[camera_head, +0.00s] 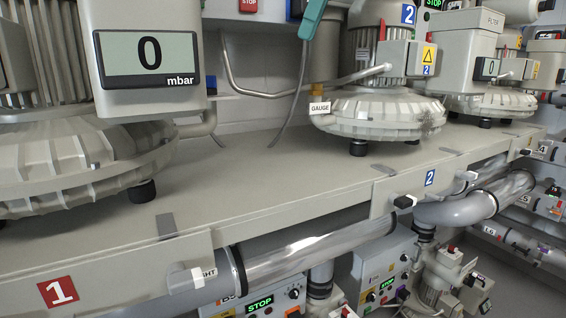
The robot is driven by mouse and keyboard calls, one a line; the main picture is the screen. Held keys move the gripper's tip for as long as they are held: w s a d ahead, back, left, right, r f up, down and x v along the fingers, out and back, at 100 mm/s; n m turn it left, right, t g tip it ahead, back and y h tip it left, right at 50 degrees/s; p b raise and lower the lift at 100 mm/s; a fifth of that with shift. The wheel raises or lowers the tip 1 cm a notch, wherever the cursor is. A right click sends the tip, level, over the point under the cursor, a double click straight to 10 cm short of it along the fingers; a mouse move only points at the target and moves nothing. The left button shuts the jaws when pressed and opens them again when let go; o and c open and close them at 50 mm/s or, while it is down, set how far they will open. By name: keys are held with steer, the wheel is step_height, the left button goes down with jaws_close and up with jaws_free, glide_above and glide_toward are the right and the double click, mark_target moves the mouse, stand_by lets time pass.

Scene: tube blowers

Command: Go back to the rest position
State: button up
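My gripper and arm do not show in the camera_head view, so the gripper's opening and anything in it cannot be seen. The view looks along a grey bench (270,185) with blower machines on it. The near blower (70,165) at left carries a display (150,55) reading 0 mbar. A second blower (375,115) marked 2 stands further right, with a GAUGE tag (320,108) at its left. A teal object (312,18) is at the top edge, cut off by the frame; a grey cable or hose runs down near it.
A third blower (490,103) stands behind at right. Control boxes reading STOP (260,303) sit below. The bench top between the first two blowers is mostly clear.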

steer(key=s+d+f+n+h, duration=0.1)
steer(key=s+d+f+n, duration=0.1)
steer(key=d+f+n, duration=0.4)
steer(key=s+d+f+n+h, duration=0.1)
steer(key=s+d+f+n, duration=0.1)
steer(key=f+n, duration=0.75)
steer(key=s+d+f+n+h, duration=0.1)
steer(key=s+d+f+n, duration=0.1)
steer(key=s+d+f, duration=0.5)
steer(key=s+d+f+n+h, duration=0.1)
steer(key=s+d+f, duration=0.6)
steer(key=s+f, duration=0.7)
steer(key=shift+s+f+n, duration=0.15)
steer(key=shift+n, duration=0.6)
